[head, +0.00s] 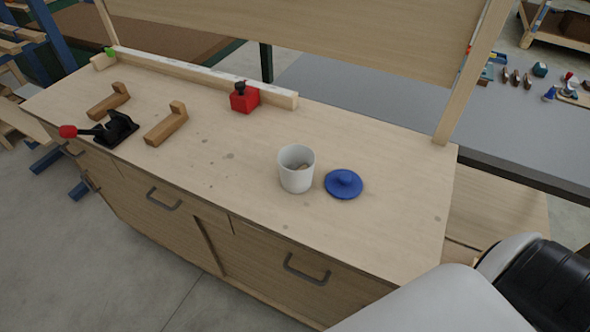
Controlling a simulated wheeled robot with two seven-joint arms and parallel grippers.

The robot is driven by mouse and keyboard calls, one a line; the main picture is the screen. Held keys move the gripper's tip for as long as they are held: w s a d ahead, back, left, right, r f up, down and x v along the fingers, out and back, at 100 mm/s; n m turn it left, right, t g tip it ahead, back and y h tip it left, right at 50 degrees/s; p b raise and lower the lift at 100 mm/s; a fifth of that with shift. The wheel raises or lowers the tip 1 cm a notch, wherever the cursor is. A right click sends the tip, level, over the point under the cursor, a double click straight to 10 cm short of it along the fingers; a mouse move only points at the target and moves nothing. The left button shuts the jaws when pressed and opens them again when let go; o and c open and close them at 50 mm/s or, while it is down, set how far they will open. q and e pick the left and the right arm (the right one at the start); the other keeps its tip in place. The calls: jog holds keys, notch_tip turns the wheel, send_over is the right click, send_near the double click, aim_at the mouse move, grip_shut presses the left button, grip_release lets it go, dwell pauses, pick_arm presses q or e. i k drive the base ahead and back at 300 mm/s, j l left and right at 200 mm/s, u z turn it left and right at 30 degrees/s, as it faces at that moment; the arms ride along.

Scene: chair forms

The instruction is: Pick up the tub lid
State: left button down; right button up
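The tub lid (343,184) is a round blue disc with a knob on top. It lies on the wooden bench top, just right of the tub. The tub (296,172) is white, round and uncovered, and stands upright. Something small and brownish lies inside it, too little shown to name. A part of my own arm shows at the bottom right, apart from the lid. Neither gripper's fingers are in view.
The wooden bench top (230,155) is clear around the tub and lid. A red block with a black knob (244,98) stands by the back rail (200,76). Two wooden angled pieces (166,124) and a black clamp with a red handle (115,128) are at left. A post rises at the back right.

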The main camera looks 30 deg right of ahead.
aim_at(342, 183)
jog(key=z, duration=1.3)
jog(key=k+j+z, duration=0.1)
jog(key=z, duration=0.15)
jog(key=k+z, duration=0.25)
jog(key=i+j, duration=0.05)
jog(key=i, duration=0.05)
